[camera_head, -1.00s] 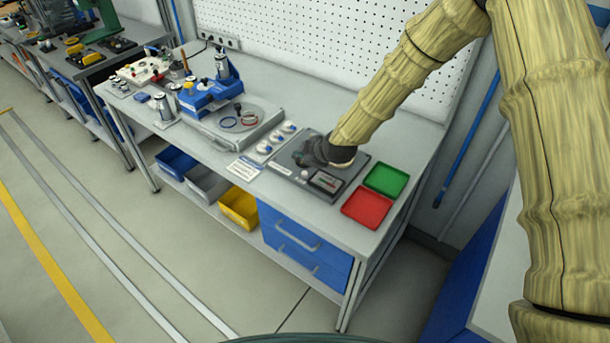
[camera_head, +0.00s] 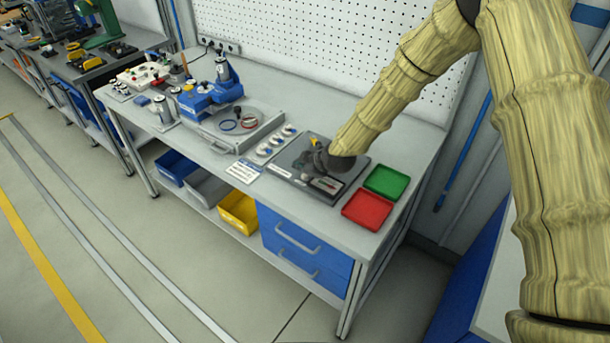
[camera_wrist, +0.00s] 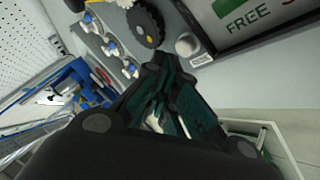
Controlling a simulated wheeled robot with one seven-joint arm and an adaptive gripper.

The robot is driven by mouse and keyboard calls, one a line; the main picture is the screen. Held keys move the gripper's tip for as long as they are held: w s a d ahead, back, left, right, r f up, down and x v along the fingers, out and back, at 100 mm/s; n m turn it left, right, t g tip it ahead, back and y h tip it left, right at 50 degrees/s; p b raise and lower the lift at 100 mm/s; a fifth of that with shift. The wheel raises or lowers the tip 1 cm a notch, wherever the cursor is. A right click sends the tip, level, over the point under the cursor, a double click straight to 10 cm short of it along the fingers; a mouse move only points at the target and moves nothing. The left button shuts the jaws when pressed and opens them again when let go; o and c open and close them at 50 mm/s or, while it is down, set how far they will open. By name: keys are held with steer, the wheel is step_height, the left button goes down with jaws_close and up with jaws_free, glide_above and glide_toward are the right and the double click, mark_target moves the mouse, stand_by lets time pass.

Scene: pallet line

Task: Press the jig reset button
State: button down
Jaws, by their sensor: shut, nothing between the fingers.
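My gripper (camera_wrist: 160,68) is shut and empty, with its dark fingertips pointing at the dark jig panel (camera_head: 285,162) on the bench. In the wrist view a pale round button (camera_wrist: 187,45) with a small white label sits just right of and beyond the fingertips. A gap seems to show between them, though contact is hard to judge. The label is too small to read.
A black toothed wheel (camera_wrist: 146,27) lies close to the fingers. Several white and blue knobs (camera_head: 276,140) stand left of the panel. A red tray (camera_head: 367,210) and a green tray (camera_head: 387,181) lie to its right. A blue fixture (camera_head: 208,97) stands further left.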

mark_target(302, 176)
steer(key=shift+f, duration=0.25)
stand_by(0.7)
steer(key=shift+f+b, duration=0.2)
steer(key=shift+b, duration=0.2)
steer(key=shift+f+b, duration=0.4)
steer(key=shift+f, duration=0.15)
stand_by(0.8)
steer(key=shift+r, duration=0.15)
steer(key=shift+r+p, duration=0.35)
steer(key=shift+r, duration=0.5)
step_height(302, 176, up, 5)
steer(key=shift+p, duration=1.05)
stand_by(0.4)
